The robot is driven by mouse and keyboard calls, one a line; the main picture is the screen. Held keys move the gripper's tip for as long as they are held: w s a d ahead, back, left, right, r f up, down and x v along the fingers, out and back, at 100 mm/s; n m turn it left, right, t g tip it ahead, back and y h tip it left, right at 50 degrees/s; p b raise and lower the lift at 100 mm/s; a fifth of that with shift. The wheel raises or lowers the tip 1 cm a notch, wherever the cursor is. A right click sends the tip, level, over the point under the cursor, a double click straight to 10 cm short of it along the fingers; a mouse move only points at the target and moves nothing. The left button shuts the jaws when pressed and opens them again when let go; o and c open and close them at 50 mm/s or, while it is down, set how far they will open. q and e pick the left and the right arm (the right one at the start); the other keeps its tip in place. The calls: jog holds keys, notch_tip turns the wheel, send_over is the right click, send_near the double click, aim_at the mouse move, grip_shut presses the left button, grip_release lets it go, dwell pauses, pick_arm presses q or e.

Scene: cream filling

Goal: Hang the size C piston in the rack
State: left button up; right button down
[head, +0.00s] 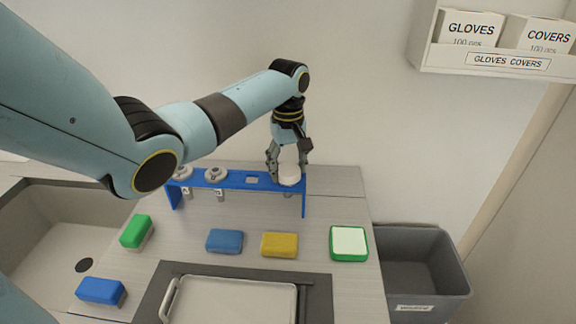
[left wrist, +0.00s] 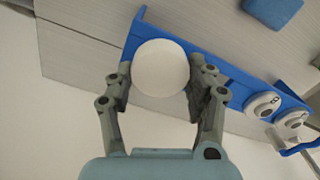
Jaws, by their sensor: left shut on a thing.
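The blue rack (head: 237,180) stands along the back of the counter. A piston with a white round top (head: 290,179) is at its right end, between the fingers of my left gripper (head: 288,167), which is shut on it. Its top shows from above in the left wrist view (left wrist: 160,67), with a finger on each side. A short part seems to show below the rack there; how deep it sits is unclear, and no size letter is readable on it. Two grey-white pistons, one at the far left (head: 182,173) and one beside it (head: 215,173), hang in the rack. The slot between them and the held piston looks empty.
A green sponge (head: 136,231), two blue sponges (head: 225,240) (head: 101,291), a yellow sponge (head: 279,245) and a green-edged white pad (head: 349,243) lie in front. A tray (head: 238,298) is nearer. A sink is left, a grey bin (head: 424,270) right.

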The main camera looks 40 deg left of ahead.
pick_arm(q)
jog(key=shift+f, duration=0.1)
dwell(0.3)
jog(key=o, duration=1.4)
jog(key=shift+f, duration=0.1)
notch_tip(320, 180, up, 2)
jog(key=shift+r+p, duration=0.15)
jog(key=shift+p, duration=0.6)
jog(key=shift+r, duration=2.4)
